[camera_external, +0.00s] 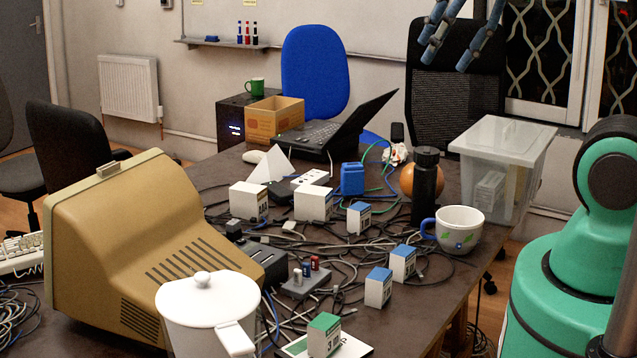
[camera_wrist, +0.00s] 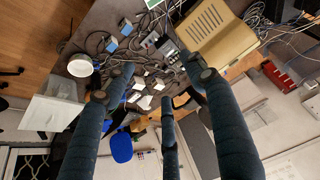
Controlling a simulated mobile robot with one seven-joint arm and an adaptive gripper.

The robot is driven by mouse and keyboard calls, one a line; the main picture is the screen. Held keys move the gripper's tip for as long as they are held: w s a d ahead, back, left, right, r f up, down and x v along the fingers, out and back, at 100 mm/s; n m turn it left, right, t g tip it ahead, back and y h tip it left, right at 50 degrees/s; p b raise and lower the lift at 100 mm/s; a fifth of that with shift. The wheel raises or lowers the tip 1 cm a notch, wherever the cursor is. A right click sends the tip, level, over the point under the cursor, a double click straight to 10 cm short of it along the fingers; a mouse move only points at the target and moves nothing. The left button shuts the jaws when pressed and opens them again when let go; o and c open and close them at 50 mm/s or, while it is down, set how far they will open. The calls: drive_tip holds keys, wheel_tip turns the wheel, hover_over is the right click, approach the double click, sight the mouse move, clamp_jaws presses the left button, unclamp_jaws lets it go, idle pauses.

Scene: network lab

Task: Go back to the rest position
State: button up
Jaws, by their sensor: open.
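My gripper (camera_external: 446,56) shows at the top of the external view, cut off by the upper edge. Its blue-grey fingers point down, high in front of the black mesh chair and well above the table. In the wrist view my gripper (camera_wrist: 162,82) has its dark fingers spread apart with nothing between them. It is open and empty. The cluttered table lies beyond the fingertips, at a distance. The rest of the arm between the gripper and the green base is mostly out of view.
The table (camera_external: 410,335) holds a beige monitor (camera_external: 130,235), a white pot (camera_external: 208,310), a mug (camera_external: 460,230), a dark bottle (camera_external: 425,190), a clear bin (camera_external: 500,150), a laptop (camera_external: 340,125), small boxes and many cables. The air around the gripper looks clear.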

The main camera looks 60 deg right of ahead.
wheel_tip(320, 180, down, 2)
drive_tip(key=shift+f+b, duration=0.1)
drive_tip(key=shift+b, duration=0.65)
